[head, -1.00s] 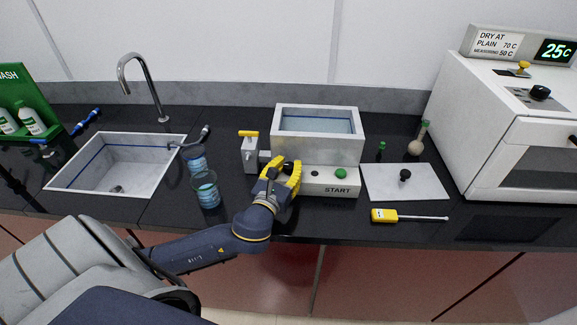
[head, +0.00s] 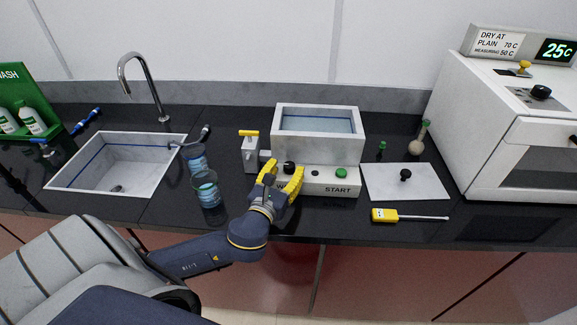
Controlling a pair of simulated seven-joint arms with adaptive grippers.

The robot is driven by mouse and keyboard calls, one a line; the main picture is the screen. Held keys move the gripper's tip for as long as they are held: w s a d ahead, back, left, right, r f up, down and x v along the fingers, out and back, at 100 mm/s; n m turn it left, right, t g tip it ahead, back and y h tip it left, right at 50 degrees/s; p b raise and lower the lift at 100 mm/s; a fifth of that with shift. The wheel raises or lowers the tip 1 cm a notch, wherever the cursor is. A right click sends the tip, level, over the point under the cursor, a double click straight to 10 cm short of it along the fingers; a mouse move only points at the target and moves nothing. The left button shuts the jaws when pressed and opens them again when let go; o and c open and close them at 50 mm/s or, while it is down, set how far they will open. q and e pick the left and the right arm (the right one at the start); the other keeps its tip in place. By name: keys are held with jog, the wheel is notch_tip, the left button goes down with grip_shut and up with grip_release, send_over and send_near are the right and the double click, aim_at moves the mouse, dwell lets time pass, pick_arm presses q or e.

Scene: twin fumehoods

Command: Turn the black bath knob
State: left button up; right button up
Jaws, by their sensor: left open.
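The black bath knob (head: 289,168) is a small round knob on the left of the white front panel (head: 318,189) of the water bath (head: 319,147). A green button (head: 341,173) marked START sits to its right on the same panel. My left gripper (head: 283,176) is open, its two yellow fingers pointing toward the panel. In the picture the knob shows between and just beyond the fingertips. I cannot tell whether a finger touches it. Part of the panel's lettering is hidden behind the gripper. My right gripper is not in view.
A valve with a yellow handle (head: 250,152) stands beside the bath.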

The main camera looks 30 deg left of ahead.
pick_arm(q)
jog(key=s, duration=0.3)
jog(key=s+d, duration=0.1)
jog(key=s, duration=0.2)
jog(key=s+d, duration=0.1)
jog(key=s, duration=0.2)
jog(key=shift+s, duration=0.3)
